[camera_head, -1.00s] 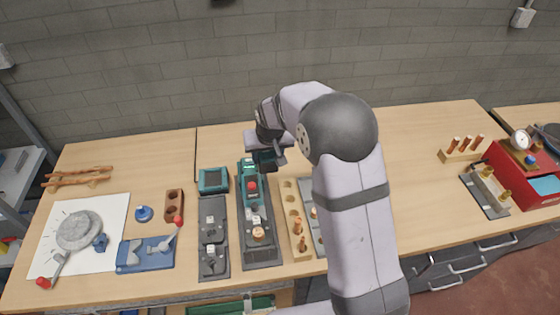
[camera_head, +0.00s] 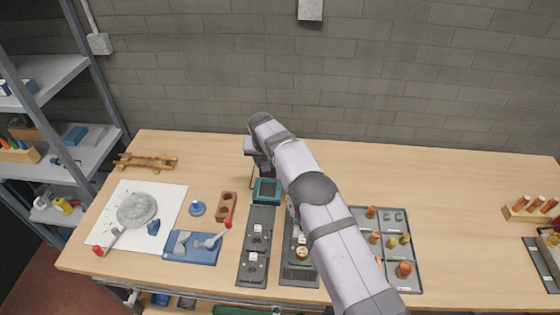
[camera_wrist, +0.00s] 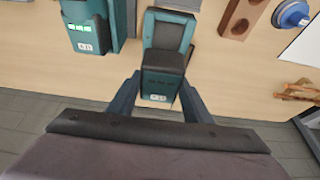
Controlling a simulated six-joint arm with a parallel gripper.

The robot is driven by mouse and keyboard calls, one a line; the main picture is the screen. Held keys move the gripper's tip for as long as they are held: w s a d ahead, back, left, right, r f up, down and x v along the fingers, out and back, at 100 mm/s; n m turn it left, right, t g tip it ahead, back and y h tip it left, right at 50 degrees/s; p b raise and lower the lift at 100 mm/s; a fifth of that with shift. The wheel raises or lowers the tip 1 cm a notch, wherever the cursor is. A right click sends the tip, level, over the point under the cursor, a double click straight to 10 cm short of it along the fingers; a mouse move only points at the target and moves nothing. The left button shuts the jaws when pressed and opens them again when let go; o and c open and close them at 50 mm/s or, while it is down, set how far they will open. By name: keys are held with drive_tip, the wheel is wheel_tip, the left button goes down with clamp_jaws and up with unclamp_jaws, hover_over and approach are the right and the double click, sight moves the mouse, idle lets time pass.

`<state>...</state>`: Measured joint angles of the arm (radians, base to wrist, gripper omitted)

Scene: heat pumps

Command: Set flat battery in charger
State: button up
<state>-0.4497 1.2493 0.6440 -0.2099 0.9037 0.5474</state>
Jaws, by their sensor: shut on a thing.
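My gripper (camera_wrist: 160,82) is shut on a dark battery (camera_wrist: 162,62) with a teal end and a small white label, one finger on each side. The teal charger (camera_wrist: 168,31) with its grey recess shows just beyond the battery in the wrist view. The battery overlaps the charger's near part there, and I cannot tell whether they touch. In the head view the charger (camera_head: 267,190) stands at the back of the dark trays, and my gripper (camera_head: 260,170) is at its far side. The held battery is hard to make out there.
A teal tool with a lit battery (camera_wrist: 86,38) stands left of the charger in the wrist view. A brown drilled block (camera_head: 227,206) and blue knob (camera_head: 197,208) stand beside the charger. Bare table lies behind it. A parts tray (camera_head: 415,270) is to the right.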

drive_tip(key=shift+a, duration=0.4)
drive_tip(key=shift+f, duration=0.25)
drive_tip(key=shift+f, duration=0.8)
drive_tip(key=shift+b, duration=0.6)
drive_tip(key=shift+f, duration=0.15)
drive_tip(key=shift+f+b, duration=2.15)
drive_tip(key=shift+f, duration=0.05)
drive_tip(key=shift+f+b, duration=1.65)
drive_tip(key=shift+f, duration=0.05)
drive_tip(key=shift+s, duration=0.1)
